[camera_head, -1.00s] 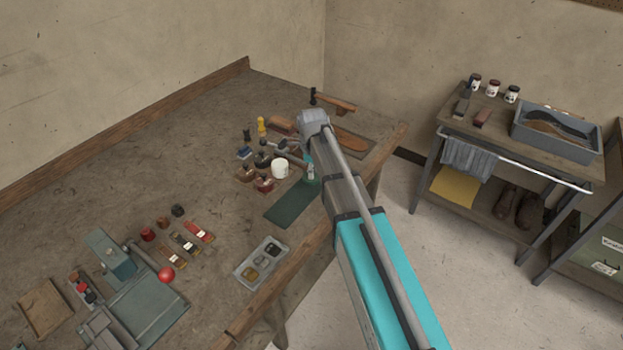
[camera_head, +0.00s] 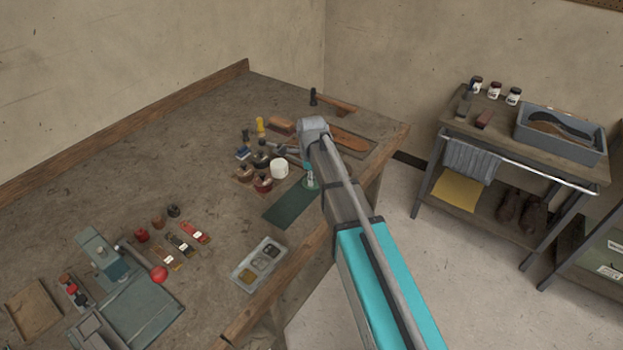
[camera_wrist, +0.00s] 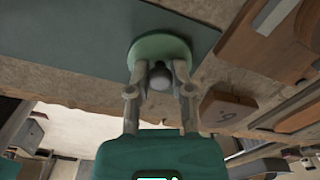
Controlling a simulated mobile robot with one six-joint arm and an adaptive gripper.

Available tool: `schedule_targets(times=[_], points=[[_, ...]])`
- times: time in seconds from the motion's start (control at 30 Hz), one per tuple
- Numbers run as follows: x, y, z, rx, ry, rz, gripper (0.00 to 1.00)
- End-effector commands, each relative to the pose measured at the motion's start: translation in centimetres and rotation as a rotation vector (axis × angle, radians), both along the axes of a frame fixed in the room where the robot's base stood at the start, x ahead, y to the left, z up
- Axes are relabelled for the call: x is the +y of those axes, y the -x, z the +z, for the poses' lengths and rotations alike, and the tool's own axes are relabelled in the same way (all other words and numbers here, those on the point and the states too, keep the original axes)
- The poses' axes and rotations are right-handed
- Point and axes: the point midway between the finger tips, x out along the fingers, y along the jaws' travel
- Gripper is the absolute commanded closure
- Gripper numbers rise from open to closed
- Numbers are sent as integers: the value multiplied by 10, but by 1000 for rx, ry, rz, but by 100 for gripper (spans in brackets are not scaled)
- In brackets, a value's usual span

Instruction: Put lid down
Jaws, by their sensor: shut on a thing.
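The lid is a pale green disc with a dark round knob, seen in the wrist view (camera_wrist: 150,48). My gripper (camera_wrist: 159,74) is shut on the lid's knob, one finger on each side. In the head view the lid (camera_head: 311,185) shows as a small pale disc at the right end of the dark green mat (camera_head: 285,210), with my gripper (camera_head: 309,170) just above it. I cannot tell whether the lid touches the mat. A white pot (camera_head: 280,168) stands just left of my gripper.
A brown leather sole (camera_head: 345,138) and a hammer (camera_head: 335,104) lie behind my gripper. A grey tray (camera_head: 258,264) sits at the bench's front edge. The front part of the mat is bare.

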Motion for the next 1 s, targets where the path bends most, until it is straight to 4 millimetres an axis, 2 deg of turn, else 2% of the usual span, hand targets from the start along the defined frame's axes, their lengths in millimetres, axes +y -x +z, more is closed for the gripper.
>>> schedule_targets(times=[0.07,0.1,0.27,0.73,1.0], points=[[0,0,-3,0,0,0,95],[0,0,-3,0,0,0,68],[0,0,-2,0,0,0,39],[0,0,-1,0,0,0,38],[0,0,11,0,0,0,38]])
